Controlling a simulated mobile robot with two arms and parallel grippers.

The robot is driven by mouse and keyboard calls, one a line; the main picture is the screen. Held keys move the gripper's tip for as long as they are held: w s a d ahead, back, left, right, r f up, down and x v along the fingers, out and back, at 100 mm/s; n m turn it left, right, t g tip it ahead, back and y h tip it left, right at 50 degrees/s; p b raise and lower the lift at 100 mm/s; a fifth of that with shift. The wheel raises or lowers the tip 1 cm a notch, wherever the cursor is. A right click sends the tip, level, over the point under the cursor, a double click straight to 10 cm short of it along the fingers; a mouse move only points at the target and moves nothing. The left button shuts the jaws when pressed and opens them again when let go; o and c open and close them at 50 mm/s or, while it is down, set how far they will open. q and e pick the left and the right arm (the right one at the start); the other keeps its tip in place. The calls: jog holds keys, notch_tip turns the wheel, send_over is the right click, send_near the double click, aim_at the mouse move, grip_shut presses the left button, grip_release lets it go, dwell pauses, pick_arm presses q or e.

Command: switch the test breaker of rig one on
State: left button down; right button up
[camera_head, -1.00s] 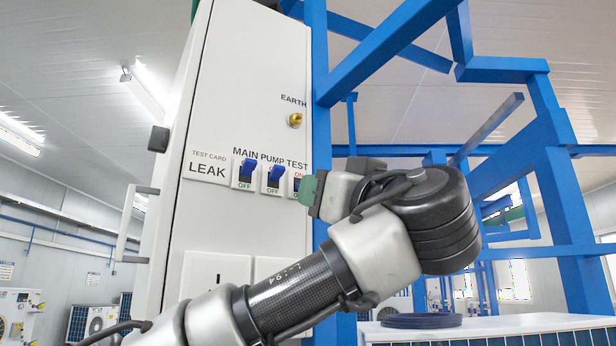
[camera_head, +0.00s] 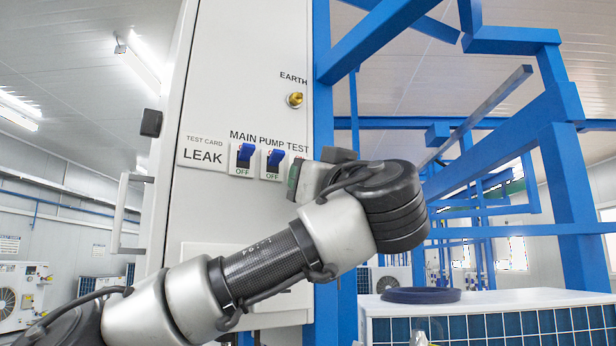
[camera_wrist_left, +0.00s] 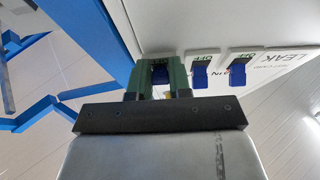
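A white panel (camera_head: 250,60) carries a row of breakers labelled MAIN PUMP TEST. The main breaker (camera_head: 244,157) and the pump breaker (camera_head: 273,162) have blue levers and read OFF. The test breaker at the row's right end is hidden by my left gripper (camera_head: 298,178) in the head view. In the left wrist view, which is turned over, the test breaker's blue lever (camera_wrist_left: 160,74) shows between the green fingers of my left gripper (camera_wrist_left: 160,82). The fingers stand apart, one on each side; contact and lever position cannot be told.
A card reading LEAK (camera_head: 203,157) is left of the breakers, and a brass earth stud (camera_head: 295,99) is above them. A blue frame (camera_head: 322,120) rises along the panel's right edge. A handle (camera_head: 120,215) sticks out at its left.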

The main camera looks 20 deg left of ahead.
aim_at(308, 155)
pick_arm(q)
jog(key=r+g+h+p, duration=0.1)
jog(key=g+h, duration=0.1)
jog(key=r+g+h+p, duration=0.1)
jog(key=h, duration=0.1)
jog(key=r+g+h+p, duration=0.1)
jog(key=g+h, duration=0.1)
jog(key=shift+s+d+g+h, duration=0.2)
jog(key=shift+d+g+h, duration=0.1)
jog(key=shift+h, duration=0.1)
jog(key=shift+a+r+g+h+p, duration=0.15)
jog(key=shift+r+g+h+p, duration=0.1)
jog(key=shift+g+h+p, duration=0.35)
jog(key=shift+a+r, duration=0.1)
dwell(0.4)
jog(key=shift+h+p, duration=0.3)
jog(key=c, duration=1)
grip_release()
jog(key=shift+w+f, duration=0.1)
jog(key=shift+f, duration=0.1)
jog(key=shift+c, duration=0.2)
